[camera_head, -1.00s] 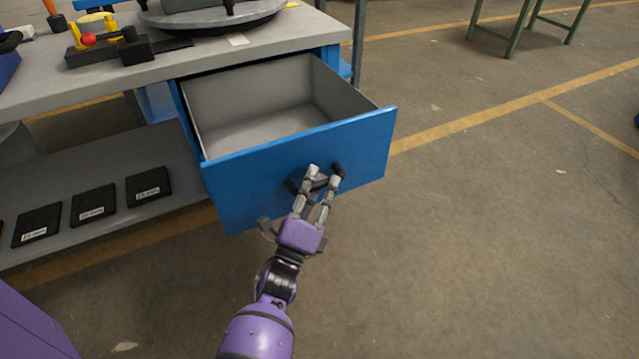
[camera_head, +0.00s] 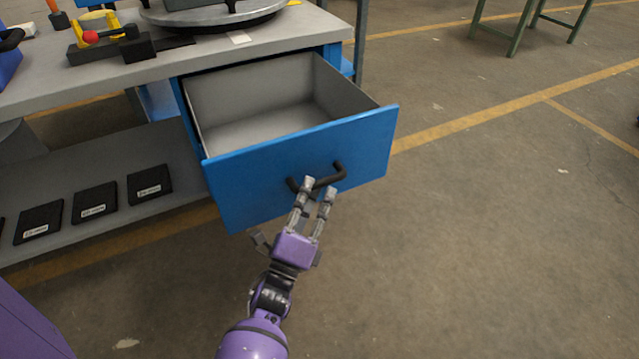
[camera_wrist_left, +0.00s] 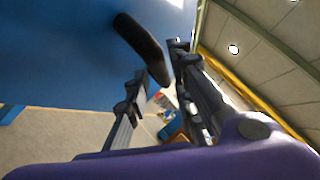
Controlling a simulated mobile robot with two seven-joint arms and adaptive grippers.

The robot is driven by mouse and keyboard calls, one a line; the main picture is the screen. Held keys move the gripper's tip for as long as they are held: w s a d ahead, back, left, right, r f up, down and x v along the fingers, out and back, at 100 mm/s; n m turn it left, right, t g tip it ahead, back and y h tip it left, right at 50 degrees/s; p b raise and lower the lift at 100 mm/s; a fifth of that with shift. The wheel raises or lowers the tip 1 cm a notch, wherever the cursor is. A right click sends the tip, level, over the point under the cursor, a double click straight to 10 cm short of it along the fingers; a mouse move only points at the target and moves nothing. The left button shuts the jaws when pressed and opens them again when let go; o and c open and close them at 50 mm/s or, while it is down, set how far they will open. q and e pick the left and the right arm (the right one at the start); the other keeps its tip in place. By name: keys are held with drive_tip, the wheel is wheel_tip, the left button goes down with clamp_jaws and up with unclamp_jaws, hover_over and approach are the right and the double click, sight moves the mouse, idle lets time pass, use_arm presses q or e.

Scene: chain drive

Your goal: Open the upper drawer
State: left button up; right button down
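The upper drawer (camera_head: 228,186) has a blue front and is pulled well out from under the bench top; its grey inside (camera_head: 265,115) is empty. Its dark bar handle (camera_head: 336,174) is on the front, and shows as a dark curved bar in the left wrist view (camera_wrist_left: 140,46). My left gripper (camera_head: 319,187) is at the handle, fingers spread with a gap between them and the tips close to the bar. I cannot tell whether a tip touches it. My right gripper is not in view.
The grey bench top (camera_head: 110,75) carries a round turntable (camera_head: 212,18) and a fixture with a red ball (camera_head: 91,37). A lower shelf (camera_head: 120,210) to the left holds several black labelled plates (camera_head: 150,184). The floor (camera_head: 480,230) to the right is clear.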

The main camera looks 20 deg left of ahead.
use_arm(q)
drive_tip(key=v, duration=0.8)
drive_tip(key=shift+s, duration=0.3)
drive_tip(key=shift+f, duration=0.2)
